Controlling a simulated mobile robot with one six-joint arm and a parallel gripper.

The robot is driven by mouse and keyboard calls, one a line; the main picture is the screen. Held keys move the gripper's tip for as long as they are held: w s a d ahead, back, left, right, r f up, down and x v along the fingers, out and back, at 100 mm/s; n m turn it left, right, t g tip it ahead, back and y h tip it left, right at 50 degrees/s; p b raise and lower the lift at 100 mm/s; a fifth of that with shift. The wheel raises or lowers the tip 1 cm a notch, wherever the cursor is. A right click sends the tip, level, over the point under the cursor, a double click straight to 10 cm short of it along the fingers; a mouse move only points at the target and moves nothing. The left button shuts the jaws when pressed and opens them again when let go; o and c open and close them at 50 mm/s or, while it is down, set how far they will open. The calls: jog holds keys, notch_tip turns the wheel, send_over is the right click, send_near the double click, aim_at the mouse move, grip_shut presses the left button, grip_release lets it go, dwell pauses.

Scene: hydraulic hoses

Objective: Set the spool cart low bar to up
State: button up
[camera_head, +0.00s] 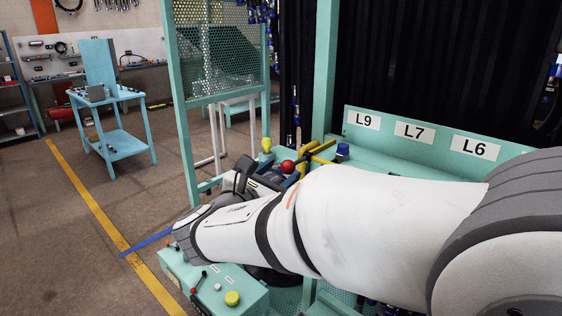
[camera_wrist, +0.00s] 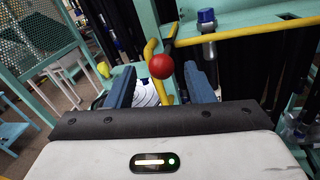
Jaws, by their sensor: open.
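A red ball knob (camera_head: 287,166) shows just beyond my arm. In the wrist view the red knob (camera_wrist: 161,66) sits on a dark bar, in line with the gap between my gripper's blue fingers. My gripper (camera_wrist: 158,88) is open; whether the fingers touch anything is unclear. Yellow bars (camera_head: 318,152) stand behind the knob; in the wrist view a long yellow bar (camera_wrist: 255,32) runs to the right and another yellow piece stands upright. A white ribbed coil (camera_wrist: 147,94) shows between the fingers. I cannot tell which bar is the spool cart's low bar, and my arm hides much of the cart.
A teal control box (camera_head: 215,283) with a yellow button and small levers stands below my arm. A mesh panel (camera_head: 222,48) rises behind. A teal panel labelled L9, L7 and L6 (camera_head: 420,131) is at the right. A blue cart (camera_head: 110,125) stands on open floor at the left.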

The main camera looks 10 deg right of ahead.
aim_at(284, 169)
jog(key=shift+x, duration=2)
jog(key=shift+c, duration=0.2)
grip_shut()
